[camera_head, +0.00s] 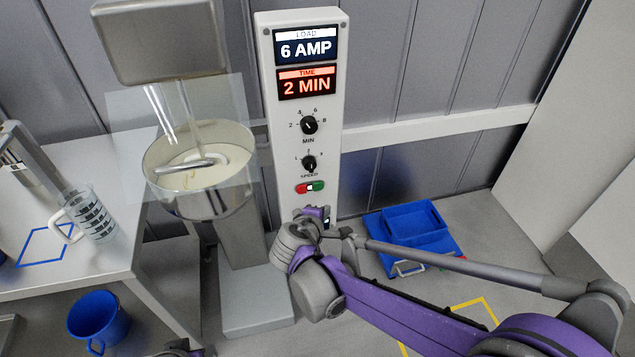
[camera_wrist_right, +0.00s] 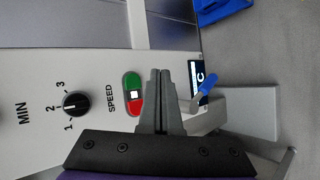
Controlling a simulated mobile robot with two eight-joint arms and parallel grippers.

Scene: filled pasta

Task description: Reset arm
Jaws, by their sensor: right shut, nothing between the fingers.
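My right arm comes in from the right, and its gripper (camera_head: 322,214) is at the lower front of the white control panel (camera_head: 264,75), just below the red and green switch (camera_head: 310,187). In the right wrist view the gripper's two fingers (camera_wrist_right: 165,85) are together with nothing between them. They point at the panel, beside the red and green switch (camera_wrist_right: 133,93). I cannot tell whether they touch the panel. A lever with a blue handle (camera_wrist_right: 206,84) is just right of the fingertips. My left gripper is not clearly visible.
A mixer bowl (camera_head: 205,190) with pale contents stands left of the panel, behind a clear guard. A measuring jug (camera_head: 95,216) is on the left table, with a blue bucket (camera_head: 98,318) below it. A blue crate (camera_head: 415,228) is on the floor at right.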

